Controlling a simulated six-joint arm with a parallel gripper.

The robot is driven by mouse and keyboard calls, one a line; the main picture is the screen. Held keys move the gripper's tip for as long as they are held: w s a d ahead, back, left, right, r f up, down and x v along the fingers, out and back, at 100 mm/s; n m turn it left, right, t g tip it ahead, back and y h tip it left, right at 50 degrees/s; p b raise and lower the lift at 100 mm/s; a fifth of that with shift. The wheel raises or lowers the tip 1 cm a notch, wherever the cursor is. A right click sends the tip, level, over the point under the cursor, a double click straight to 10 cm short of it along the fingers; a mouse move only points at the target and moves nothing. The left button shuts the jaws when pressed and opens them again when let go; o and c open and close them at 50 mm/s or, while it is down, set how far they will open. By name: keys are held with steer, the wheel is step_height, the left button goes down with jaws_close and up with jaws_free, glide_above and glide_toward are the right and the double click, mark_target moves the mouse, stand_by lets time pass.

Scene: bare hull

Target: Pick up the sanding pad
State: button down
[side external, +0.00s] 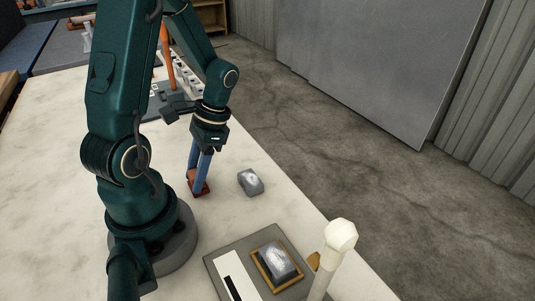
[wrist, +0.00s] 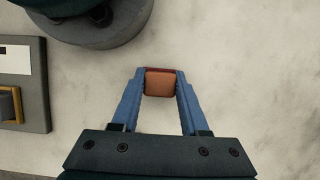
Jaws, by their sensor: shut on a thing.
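The sanding pad, as I take it, is a small block with an orange-brown top and a dark red edge; it shows in the wrist view (wrist: 160,84) between my two blue fingers. My gripper (side external: 200,187) is shut on it, one finger on each side. In the side external view the pad (side external: 193,176) is partly hidden by the fingers. It is at or just above the pale worktop; I cannot tell whether it touches.
A loose grey block (side external: 250,181) lies on the worktop right of my gripper. Nearer the camera a grey board (side external: 222,257) carries a wooden-framed tray (side external: 261,278) with another grey block. A pale post with a faceted head (side external: 340,236) stands beside it.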

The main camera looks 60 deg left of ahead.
steer(key=shift+r, duration=0.1)
step_height(320, 180, up, 10)
steer(key=shift+f, duration=0.1)
stand_by(0.3)
